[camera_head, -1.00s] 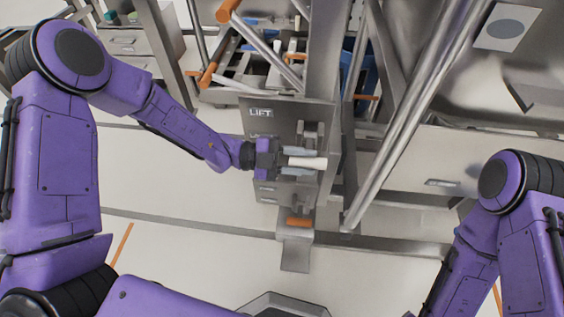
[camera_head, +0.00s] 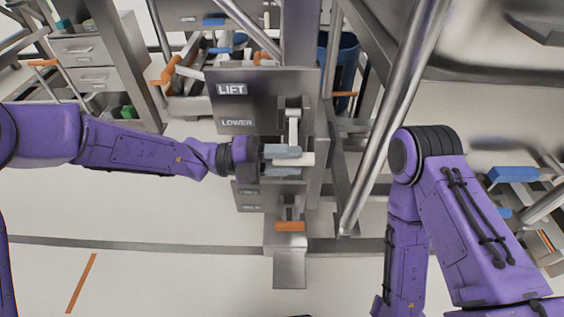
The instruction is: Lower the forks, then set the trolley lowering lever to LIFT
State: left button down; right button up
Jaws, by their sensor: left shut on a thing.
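The trolley lowering lever's cream handle (camera_head: 306,159) sticks out sideways beside a slotted bracket on the grey panel (camera_head: 262,78). A pale lever arm (camera_head: 293,130) runs upward behind it. The panel carries a LIFT label (camera_head: 232,89) above a LOWER label (camera_head: 237,122), and the handle sits a little below the level of LOWER. My left gripper (camera_head: 284,161) comes in from the left and is shut on the handle, its grey fingers above and below it. My right arm shows at the right, but its gripper is out of view. I cannot make out the forks.
An orange pedal (camera_head: 290,226) sits low on the trolley below the panel. A slanted metal tube (camera_head: 395,115) stands right of the panel. A drawer cabinet (camera_head: 95,60) stands at the upper left.

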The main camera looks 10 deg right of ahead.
pick_arm(q)
jog(key=shift+f, duration=0.2)
dwell(0.3)
jog(key=c, duration=0.9)
grip_release()
jog(key=shift+w, duration=0.1)
jog(key=shift+o, duration=0.5)
jog(key=shift+w+d, duration=0.15)
jog(key=shift+a, duration=0.2)
jog(key=w+a+p, duration=0.1)
jog(key=a, duration=0.9)
jog(key=shift+w+a, duration=0.1)
